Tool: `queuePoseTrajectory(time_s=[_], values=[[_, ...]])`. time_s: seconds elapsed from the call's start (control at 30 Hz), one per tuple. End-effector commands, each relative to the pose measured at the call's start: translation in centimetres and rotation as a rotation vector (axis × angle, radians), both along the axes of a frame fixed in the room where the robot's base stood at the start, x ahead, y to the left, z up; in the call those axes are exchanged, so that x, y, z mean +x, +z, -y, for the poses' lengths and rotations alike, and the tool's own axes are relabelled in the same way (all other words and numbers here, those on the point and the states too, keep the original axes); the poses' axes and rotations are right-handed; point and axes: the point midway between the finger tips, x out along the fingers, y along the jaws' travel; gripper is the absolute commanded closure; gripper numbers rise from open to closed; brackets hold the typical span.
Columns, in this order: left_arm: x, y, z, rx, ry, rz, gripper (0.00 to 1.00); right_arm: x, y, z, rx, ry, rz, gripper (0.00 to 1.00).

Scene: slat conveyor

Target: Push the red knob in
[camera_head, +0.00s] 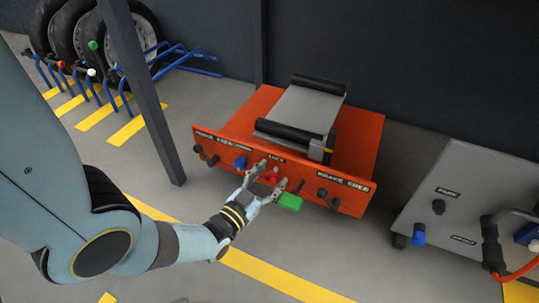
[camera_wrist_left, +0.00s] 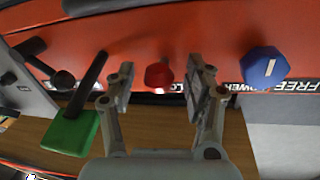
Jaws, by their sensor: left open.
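The red knob (camera_head: 270,176) is on the front panel of the orange machine (camera_head: 235,133), under the word LOCK. It also shows in the left wrist view (camera_wrist_left: 158,76), between and beyond the fingertips. My left gripper (camera_head: 268,175) is open in front of the panel, with its fingers on either side of the knob. In the left wrist view the gripper (camera_wrist_left: 160,92) has a clear gap on both sides of the knob, and I see no contact. How far the knob stands out from the panel I cannot tell. My right gripper is not in view.
A blue knob (camera_wrist_left: 265,66) and a lever with a green handle (camera_wrist_left: 70,134) flank the red knob closely. Black handles (camera_head: 329,199) sit at the panel's ends. A grey cabinet (camera_head: 465,210) stands at the right, a dark post (camera_head: 140,85) at the left.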

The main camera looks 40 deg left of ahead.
Motion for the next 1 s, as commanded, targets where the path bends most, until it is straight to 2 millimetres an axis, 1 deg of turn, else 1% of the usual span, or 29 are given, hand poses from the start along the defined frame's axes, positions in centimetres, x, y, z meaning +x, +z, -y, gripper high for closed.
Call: queuePoseTrajectory(time_s=[0.07, 0.17, 0.4, 0.53, 0.7, 1.0], values=[[-0.2, 0.0, 0.0, 0.000, 0.000, -0.001, 0.47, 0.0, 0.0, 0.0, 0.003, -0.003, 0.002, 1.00], [-1.2, -0.1, 0.1, 0.000, -0.001, -0.002, 0.47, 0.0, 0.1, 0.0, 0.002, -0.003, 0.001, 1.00], [-5.4, -0.1, 0.2, 0.000, 0.000, -0.003, 0.47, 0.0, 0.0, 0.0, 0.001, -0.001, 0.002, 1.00], [-6.9, -0.1, 0.3, 0.000, 0.000, -0.001, 0.47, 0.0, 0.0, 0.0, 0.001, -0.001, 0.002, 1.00], [-7.5, 0.0, 0.3, 0.000, 0.000, 0.000, 0.47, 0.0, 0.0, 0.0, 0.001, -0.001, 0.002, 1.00], [-7.5, 0.0, 0.3, 0.000, 0.000, 0.000, 0.47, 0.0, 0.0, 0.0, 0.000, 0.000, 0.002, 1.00]])
